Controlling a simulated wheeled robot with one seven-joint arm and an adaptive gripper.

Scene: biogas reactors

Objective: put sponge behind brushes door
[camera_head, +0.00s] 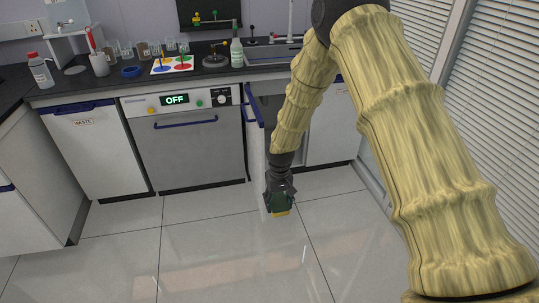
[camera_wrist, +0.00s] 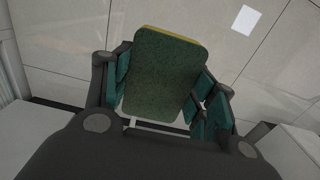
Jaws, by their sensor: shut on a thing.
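A sponge (camera_wrist: 165,75), green with a yellow layer at its edge, is held between the fingers of my gripper (camera_wrist: 158,95). In the head view the sponge (camera_head: 281,212) shows yellow at its lower edge, and my gripper (camera_head: 279,197) points down low in front of the counter. A cabinet door (camera_head: 252,140) with a blue handle stands open just left of my gripper. No label on it is readable, so I cannot tell if it is the brushes door. My arm hides part of the opening behind it.
Left of the open door are a dishwasher (camera_head: 188,145) reading OFF and a closed cabinet (camera_head: 98,150) marked WASTE. The countertop (camera_head: 110,85) holds bottles, beakers and a coloured mat. Window blinds (camera_head: 496,90) are at the right. The tiled floor (camera_head: 200,250) in front is clear.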

